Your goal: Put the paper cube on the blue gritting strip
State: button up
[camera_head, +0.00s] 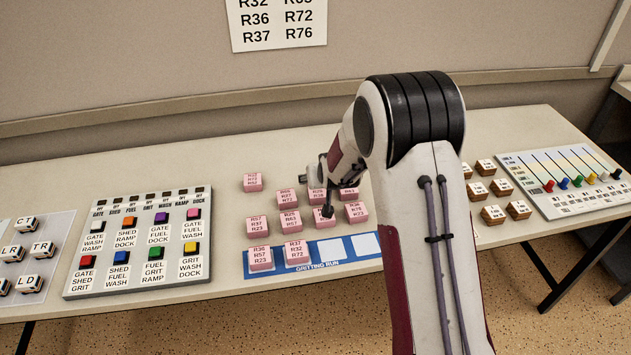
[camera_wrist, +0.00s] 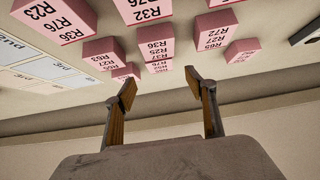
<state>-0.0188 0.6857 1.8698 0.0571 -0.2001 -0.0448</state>
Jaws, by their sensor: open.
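Several pink paper cubes with road numbers stand on the desk, one (camera_head: 253,182) apart at the back left, one (camera_head: 356,212) at the right of the group. The blue gritting strip (camera_head: 318,268) lies in front of them. Two pink cubes, one reading R36 R57 R23 (camera_head: 260,259) and one reading R37 R32 R72 (camera_head: 298,253), sit on its left squares; two white squares to their right are bare. My gripper (camera_head: 322,196) is over the cube group, partly hiding it. In the wrist view my gripper (camera_wrist: 160,86) is open, fingers apart, with pink cubes (camera_wrist: 155,49) beyond.
A button panel (camera_head: 140,243) stands left of the strip, with black-and-white blocks (camera_head: 41,248) farther left. Wooden blocks (camera_head: 494,214) and a slider panel (camera_head: 565,183) are at the right. My arm hides the desk between. The desk's back left is clear.

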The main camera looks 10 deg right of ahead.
jog(key=shift+x, duration=1.25)
jog(key=shift+x, duration=2.65)
jog(key=c, duration=1.3)
jog(key=shift+r, duration=0.2)
jog(key=shift+c, duration=0.2)
notch_tip(320, 180, up, 10)
jog(key=shift+f, duration=0.2)
